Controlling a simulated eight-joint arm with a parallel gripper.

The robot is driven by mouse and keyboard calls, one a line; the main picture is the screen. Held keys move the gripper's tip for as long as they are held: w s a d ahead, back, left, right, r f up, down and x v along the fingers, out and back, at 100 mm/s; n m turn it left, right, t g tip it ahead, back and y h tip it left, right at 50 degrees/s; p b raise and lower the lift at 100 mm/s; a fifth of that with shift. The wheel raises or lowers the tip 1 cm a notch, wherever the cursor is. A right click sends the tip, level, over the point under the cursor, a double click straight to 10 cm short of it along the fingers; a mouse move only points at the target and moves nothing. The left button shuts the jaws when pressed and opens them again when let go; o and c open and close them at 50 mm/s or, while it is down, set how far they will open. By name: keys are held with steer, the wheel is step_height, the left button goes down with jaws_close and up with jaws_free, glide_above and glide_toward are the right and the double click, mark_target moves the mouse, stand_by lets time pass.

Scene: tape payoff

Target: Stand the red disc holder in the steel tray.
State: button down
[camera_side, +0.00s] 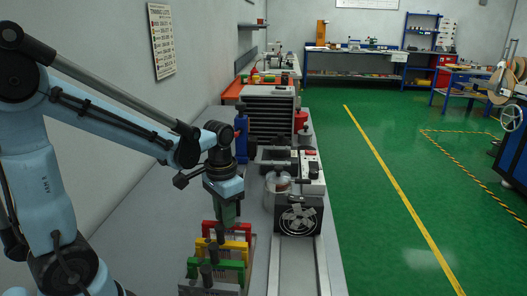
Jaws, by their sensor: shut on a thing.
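The red disc holder (238,229) is at the back of a row of holders at the bottom of the side view. My gripper (228,214) points down right above it and is shut on its top. The gripper covers part of the red holder's upper edge, and the holders in front hide its lower part. I cannot tell whether it is still resting in the row or slightly raised. I cannot pick out the steel tray for certain; a grey, open-topped box with a dark inside (276,155) lies farther back on the bench.
A yellow holder (236,246) and a green holder (229,265) with dark upright knobs stand close in front of the red one. A black fan unit (298,219) and a glass vessel (277,188) are to the right. A blue bottle (241,138) stands behind.

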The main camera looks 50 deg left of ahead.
steer(key=shift+f, duration=0.25)
steer(key=shift+c, duration=1.6)
jaws_free()
steer(key=shift+r, duration=0.1)
steer(key=shift+r, duration=3.4)
steer(key=s+d+t, duration=0.1)
steer(key=d+t, duration=0.5)
steer(key=t, duration=0.1)
steer(key=shift+s, duration=0.4)
